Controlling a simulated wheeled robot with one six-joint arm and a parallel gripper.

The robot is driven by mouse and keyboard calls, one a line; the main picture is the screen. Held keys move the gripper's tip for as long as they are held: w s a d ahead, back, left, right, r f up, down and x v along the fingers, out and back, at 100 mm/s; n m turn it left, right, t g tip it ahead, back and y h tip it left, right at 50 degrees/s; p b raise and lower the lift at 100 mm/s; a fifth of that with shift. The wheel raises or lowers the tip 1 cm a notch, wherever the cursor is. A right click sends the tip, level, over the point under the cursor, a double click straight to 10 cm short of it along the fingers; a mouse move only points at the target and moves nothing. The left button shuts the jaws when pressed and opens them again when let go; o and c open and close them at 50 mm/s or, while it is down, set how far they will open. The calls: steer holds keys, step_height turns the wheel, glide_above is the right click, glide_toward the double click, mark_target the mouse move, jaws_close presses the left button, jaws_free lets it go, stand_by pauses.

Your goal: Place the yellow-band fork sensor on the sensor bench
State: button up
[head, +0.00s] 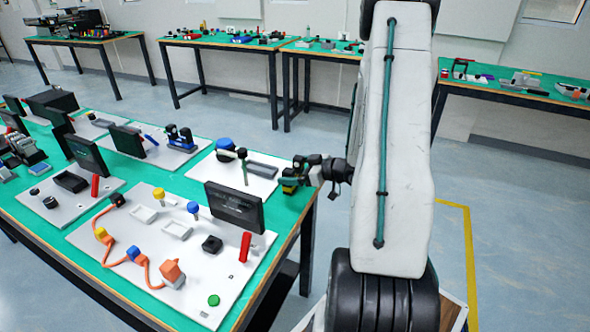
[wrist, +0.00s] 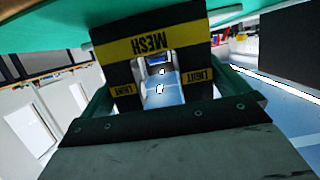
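The yellow-band fork sensor (wrist: 150,55) is a black U-shaped block with yellow bands marked MESH and LIGHT; it fills the middle of the wrist view. My gripper (wrist: 162,92) has a finger on each side of it and is shut on it. In the head view my gripper (head: 302,175) is at the right corner of the near green-topped table (head: 140,306), with the sensor (head: 290,187) small and partly hidden at its tip. I cannot tell whether the sensor touches the table top. No label shows which table is the sensor bench.
A white panel (head: 205,265) on the near table carries a dark screen (head: 234,207), a red cylinder (head: 246,246) and orange cabling. Other green-topped tables line the back wall (head: 225,42) and right side (head: 500,88). Open floor lies between.

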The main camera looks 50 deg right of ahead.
steer(key=shift+r, duration=0.15)
steer(key=v, duration=1.2)
steer(key=w+r+g+h, duration=0.3)
steer(key=w+r+h, duration=0.3)
steer(key=w, duration=0.2)
steer(key=a+r+m+g+h, duration=0.25)
steer(key=a+r+h, duration=0.2)
steer(key=r, duration=0.35)
steer(key=s+a+r+g+y, duration=0.2)
steer(key=s+a+g, duration=0.1)
steer(key=s+a, duration=0.7)
steer(key=s+a+r+m+g+y, duration=0.1)
steer(key=s+a+r+g+y, duration=0.2)
steer(key=s+a, duration=0.8)
steer(key=a+g, duration=0.1)
steer(key=a, duration=0.6)
steer(key=shift+r+y, duration=0.2)
steer(key=shift+y, duration=0.15)
